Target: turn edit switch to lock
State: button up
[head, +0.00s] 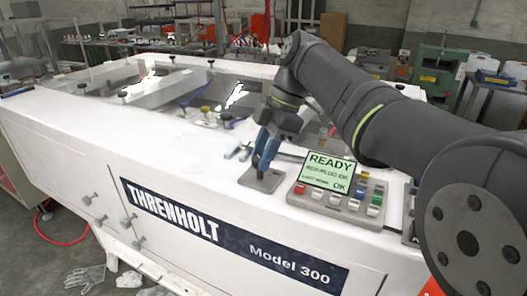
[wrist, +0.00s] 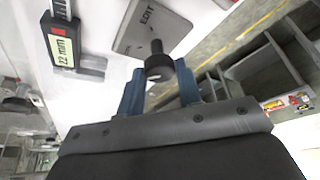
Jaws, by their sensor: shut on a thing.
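The edit switch has a grey metal plate (head: 262,181) on the white machine top; the plate also shows in the wrist view (wrist: 148,27), marked EDIT. A black round knob (wrist: 158,64) stands up from it. My gripper (head: 263,158) points down over the plate, and its blue fingers are shut on the knob. In the wrist view, my gripper (wrist: 160,78) has one finger on each side of the knob. The fingers hide the knob in the head view. No lock marking can be read, so the switch's setting cannot be told.
A control panel (head: 338,192) with coloured buttons and a READY screen (head: 329,171) sits close right of the plate. A digital caliper (wrist: 66,45) lies beside the plate. The white machine top (head: 120,125) is clear to the left.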

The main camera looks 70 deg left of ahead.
jog(key=shift+r, duration=0.1)
jog(key=o, duration=1)
jog(key=v, duration=1.2)
jog(key=x, duration=1.2)
